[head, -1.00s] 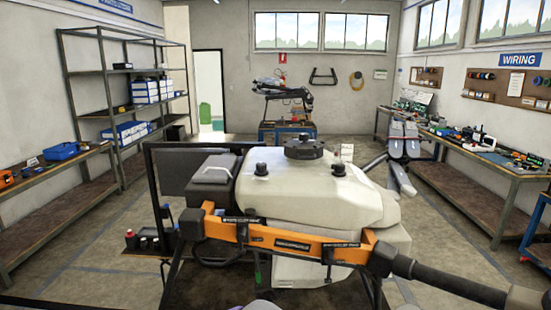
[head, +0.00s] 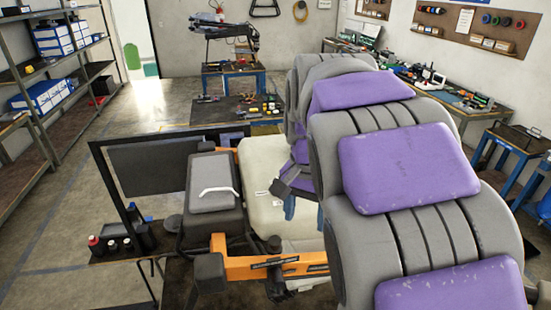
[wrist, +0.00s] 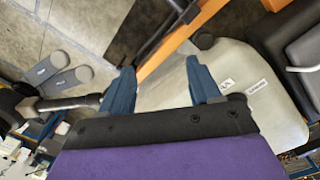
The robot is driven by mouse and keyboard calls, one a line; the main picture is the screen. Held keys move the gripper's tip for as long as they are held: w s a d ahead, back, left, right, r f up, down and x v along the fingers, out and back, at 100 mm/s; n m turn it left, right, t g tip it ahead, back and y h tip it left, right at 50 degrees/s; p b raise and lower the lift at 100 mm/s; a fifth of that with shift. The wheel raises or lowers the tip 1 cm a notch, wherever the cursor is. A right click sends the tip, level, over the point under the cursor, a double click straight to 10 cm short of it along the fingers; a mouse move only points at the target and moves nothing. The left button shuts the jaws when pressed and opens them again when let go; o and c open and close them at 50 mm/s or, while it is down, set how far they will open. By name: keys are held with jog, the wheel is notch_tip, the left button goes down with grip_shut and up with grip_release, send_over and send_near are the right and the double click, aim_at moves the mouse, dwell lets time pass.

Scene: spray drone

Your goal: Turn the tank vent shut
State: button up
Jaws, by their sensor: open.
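The cream tank (head: 262,160) of the drone stands in front of me, partly covered by my arm in the head view. It also shows in the wrist view (wrist: 240,75). In the wrist view a small dark round knob (wrist: 204,40) sits at the tank's edge by the orange frame; I cannot tell whether it is the vent. My gripper (wrist: 160,66) is open and empty, its blue fingers apart over the tank and frame edge. In the head view the gripper (head: 290,203) is at the tank's right side, mostly hidden by my purple and grey arm.
The orange frame bar (head: 262,267) runs in front of the tank. A grey box (head: 210,185) with a white handle is left of it. A dark panel (head: 155,168) and small bottles (head: 112,246) stand further left. Workbenches (head: 455,98) line the right wall.

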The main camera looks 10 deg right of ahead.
jog(key=w+a+r+m+p, duration=0.1)
jog(key=w+r+m+p, duration=0.3)
jog(key=w+r+p, duration=0.9)
jog(key=shift+t, duration=0.3)
jog(key=w+f, duration=0.1)
jog(key=f, duration=0.4)
jog(key=f+b, duration=0.1)
jog(key=f, duration=0.4)
jog(key=w+f, duration=0.1)
jog(key=f, duration=0.4)
jog(key=shift+w+a+f+b, duration=0.25)
jog(key=shift+w+b, duration=0.05)
jog(key=shift+b, duration=0.05)
jog(key=shift+c, duration=0.4)
jog(key=c, duration=1)
jog(key=shift+o, duration=0.2)
